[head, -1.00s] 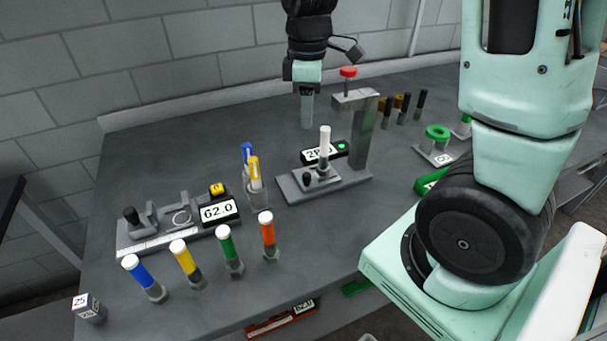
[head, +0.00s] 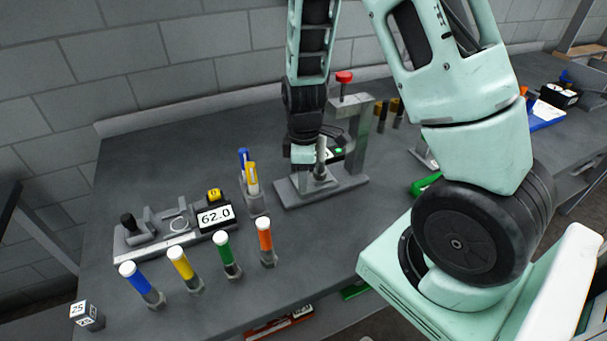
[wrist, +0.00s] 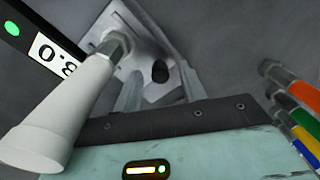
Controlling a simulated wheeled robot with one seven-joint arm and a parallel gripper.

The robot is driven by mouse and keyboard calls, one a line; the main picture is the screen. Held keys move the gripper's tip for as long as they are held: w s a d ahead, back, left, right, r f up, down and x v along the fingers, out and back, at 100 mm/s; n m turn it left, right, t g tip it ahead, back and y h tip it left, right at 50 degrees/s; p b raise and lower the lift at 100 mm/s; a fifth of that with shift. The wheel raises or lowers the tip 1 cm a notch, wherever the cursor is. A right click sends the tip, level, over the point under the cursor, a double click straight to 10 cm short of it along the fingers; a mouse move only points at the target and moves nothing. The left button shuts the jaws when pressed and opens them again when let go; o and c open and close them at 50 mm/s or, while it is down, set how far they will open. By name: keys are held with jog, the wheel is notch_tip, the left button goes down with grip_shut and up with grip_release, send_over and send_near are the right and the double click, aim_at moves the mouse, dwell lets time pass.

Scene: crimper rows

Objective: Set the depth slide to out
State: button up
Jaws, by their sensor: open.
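The crimper stand (head: 347,182) sits mid-bench, with a grey base, an upright post and a red-topped lever. The depth slide's short black knob (wrist: 160,72) shows in the wrist view on a grey plate of that base. My gripper (wrist: 160,90) is open and empty, with one finger on each side of the knob in the picture. Whether the fingers touch the knob I cannot tell. In the head view my gripper (head: 304,166) is over the left part of the base and hides the knob.
The stand's black display (wrist: 45,50) is beside the tube. A gauge reading 62.0 (head: 215,217) and a holder with blue and yellow markers (head: 254,198) are to the left. Several colour-banded tubes (head: 228,255) stand in front. Bench space right of them is clear.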

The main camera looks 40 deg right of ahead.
grip_shut()
jog(key=shift+w+a+p, duration=0.15)
jog(key=shift+w+a, duration=0.05)
jog(key=shift+a, duration=0.5)
jog(key=shift+w+a+p, duration=0.1)
jog(key=shift+w+a, duration=0.15)
jog(key=shift+a, duration=0.5)
jog(key=shift+w+a+p, duration=0.15)
jog(key=shift+w+a, duration=0.05)
jog(key=shift+a, duration=0.5)
grip_release()
jog(key=shift+a, duration=0.1)
notch_tip(320, 180, up, 17)
jog(key=b, duration=0.1)
jog(key=shift+w+d+r, duration=0.2)
jog(key=shift+w+d, duration=0.05)
